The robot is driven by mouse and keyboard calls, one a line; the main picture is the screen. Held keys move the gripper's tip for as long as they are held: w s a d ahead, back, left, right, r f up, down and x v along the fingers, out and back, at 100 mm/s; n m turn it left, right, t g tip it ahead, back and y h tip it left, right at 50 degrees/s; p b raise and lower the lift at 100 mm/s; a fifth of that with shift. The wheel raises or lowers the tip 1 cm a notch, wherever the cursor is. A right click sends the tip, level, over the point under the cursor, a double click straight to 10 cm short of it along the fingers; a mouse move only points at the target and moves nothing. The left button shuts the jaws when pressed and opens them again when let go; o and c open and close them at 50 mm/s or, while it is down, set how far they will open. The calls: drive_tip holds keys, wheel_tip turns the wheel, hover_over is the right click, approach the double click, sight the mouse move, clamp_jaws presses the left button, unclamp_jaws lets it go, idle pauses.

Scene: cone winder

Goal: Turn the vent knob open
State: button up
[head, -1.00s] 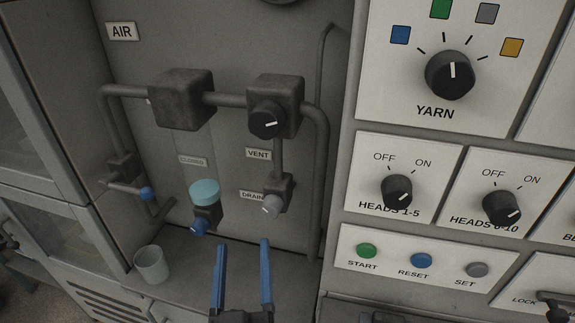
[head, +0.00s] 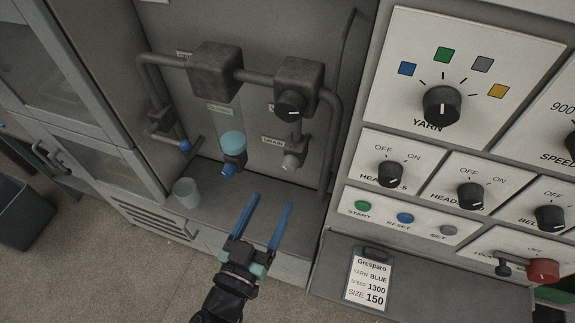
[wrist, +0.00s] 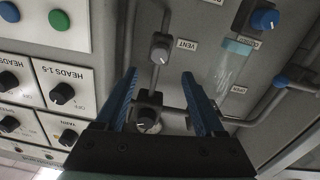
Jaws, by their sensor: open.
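My gripper (head: 272,201) is open and empty, with two blue fingers pointing up toward the panel. It is below and in front of the vent knob and appears apart from it. It also shows in the wrist view (wrist: 159,75).
A blue-capped sight glass (head: 233,143) and a cup (head: 186,192) are to the left. A pipe (head: 334,130) runs down on the right, beside the control panel (head: 465,75). Floor is open at lower left.

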sight(288, 171)
drive_tip(key=p+x, duration=0.1)
drive_tip(key=x, duration=0.8)
drive_tip(key=shift+w+d, duration=0.1)
drive_tip(key=shift+w, duration=0.05)
clamp_jaws()
